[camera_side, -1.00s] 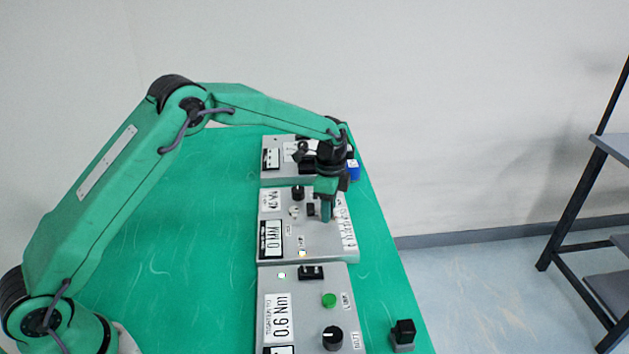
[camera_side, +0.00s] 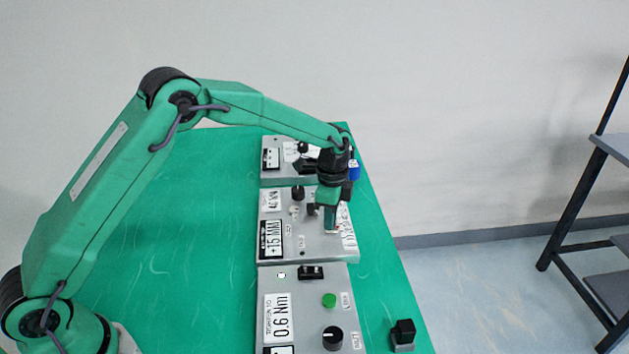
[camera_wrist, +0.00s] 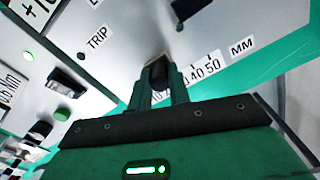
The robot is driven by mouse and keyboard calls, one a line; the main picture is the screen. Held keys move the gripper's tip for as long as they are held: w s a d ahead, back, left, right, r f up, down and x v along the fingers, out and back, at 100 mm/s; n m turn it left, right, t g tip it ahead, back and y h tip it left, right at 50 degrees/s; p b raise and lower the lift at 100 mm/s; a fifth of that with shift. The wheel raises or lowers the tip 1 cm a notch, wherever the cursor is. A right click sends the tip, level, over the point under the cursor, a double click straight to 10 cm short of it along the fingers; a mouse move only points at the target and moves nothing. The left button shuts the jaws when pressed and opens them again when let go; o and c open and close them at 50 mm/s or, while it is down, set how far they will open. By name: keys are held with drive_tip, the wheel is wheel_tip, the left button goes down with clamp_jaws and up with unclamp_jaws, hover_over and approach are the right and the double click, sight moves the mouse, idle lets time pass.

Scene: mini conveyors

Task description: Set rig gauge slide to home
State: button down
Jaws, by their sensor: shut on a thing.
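The middle grey panel (camera_side: 275,255) carries a slide with a printed millimetre scale, and its display (camera_side: 272,240) reads +15 MM. My gripper (camera_side: 330,228) points down over the right part of this panel. In the wrist view my gripper (camera_wrist: 160,88) is shut on the dark slide knob (camera_wrist: 161,70). The knob stands over the scale (camera_wrist: 205,68), where 40, 50 and MM can be read beyond it. The fingers hide part of the scale. In the side view the knob is mostly hidden by my gripper.
The near panel (camera_side: 310,285) has a green button (camera_side: 329,300), a black knob (camera_side: 332,338) and a 0.6 Nm label. A far panel (camera_side: 280,175) stands behind. A black-capped box (camera_side: 403,333) sits at the right table edge. The green table left of the panels is clear.

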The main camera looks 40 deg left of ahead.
sight(334, 248)
drive_tip(key=s+d, duration=0.4)
drive_tip(key=shift+s+d, duration=0.35)
drive_tip(key=shift+s, duration=0.05)
drive_tip(key=c, duration=1.4)
unclamp_jaws()
drive_tip(key=shift+o, duration=0.4)
drive_tip(key=shift+w+r, duration=0.1)
drive_tip(key=shift+r, duration=0.05)
wheel_tip(334, 248, up, 8)
drive_tip(key=shift+f, duration=0.2)
